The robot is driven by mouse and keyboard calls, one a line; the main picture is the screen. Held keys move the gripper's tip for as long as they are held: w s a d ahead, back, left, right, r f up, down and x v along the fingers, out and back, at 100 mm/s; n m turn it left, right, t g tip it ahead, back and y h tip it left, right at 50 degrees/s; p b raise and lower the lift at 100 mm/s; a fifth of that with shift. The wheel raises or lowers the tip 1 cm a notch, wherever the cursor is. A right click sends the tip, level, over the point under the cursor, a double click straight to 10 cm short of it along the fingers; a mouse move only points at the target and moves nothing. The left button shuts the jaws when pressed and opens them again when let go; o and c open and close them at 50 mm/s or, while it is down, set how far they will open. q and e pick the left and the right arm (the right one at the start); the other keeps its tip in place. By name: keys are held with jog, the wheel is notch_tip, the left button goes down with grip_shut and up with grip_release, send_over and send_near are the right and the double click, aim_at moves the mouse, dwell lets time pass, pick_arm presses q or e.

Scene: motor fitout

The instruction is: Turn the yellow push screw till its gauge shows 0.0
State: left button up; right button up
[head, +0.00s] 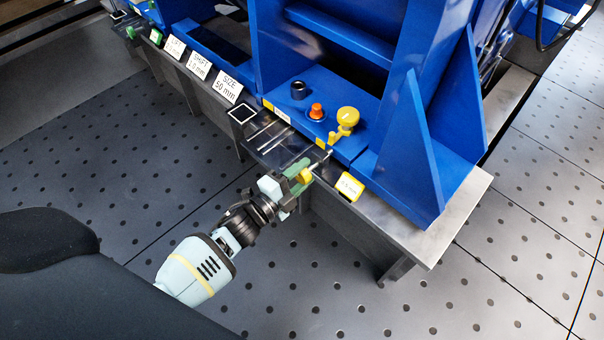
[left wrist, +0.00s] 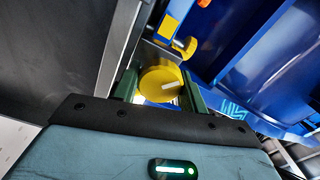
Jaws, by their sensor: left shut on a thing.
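The yellow push screw (left wrist: 160,84) has a round yellow head with a pale mark, seen between the green fingers of my left gripper (left wrist: 158,92). In the head view my left gripper (head: 303,174) is shut on this head at the edge of the grey base, and only a little of the yellow screw (head: 306,175) shows there. A small yellow-framed gauge (head: 349,187) sits on the base edge just right of the gripper. Its figures are too small to read surely. My right gripper is not in view.
A blue motor frame (head: 400,130) stands above the gripper, with a yellow knob (head: 347,118), an orange knob (head: 316,111) and a black socket (head: 298,90) on its foot. White signs, one reading SIZE 50 mm (head: 228,86), line the edge. The dotted floor (head: 130,160) is clear.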

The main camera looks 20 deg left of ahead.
pick_arm(q)
jog(key=m, duration=0.3)
jog(key=shift+f, duration=0.1)
jog(key=m+b, duration=0.1)
jog(key=m, duration=0.2)
jog(key=m+b, duration=0.1)
jog(key=m, duration=0.1)
jog(key=shift+m, duration=0.7)
jog(key=o, duration=1)
jog(key=shift+c, duration=0.2)
jog(key=shift+o, duration=0.2)
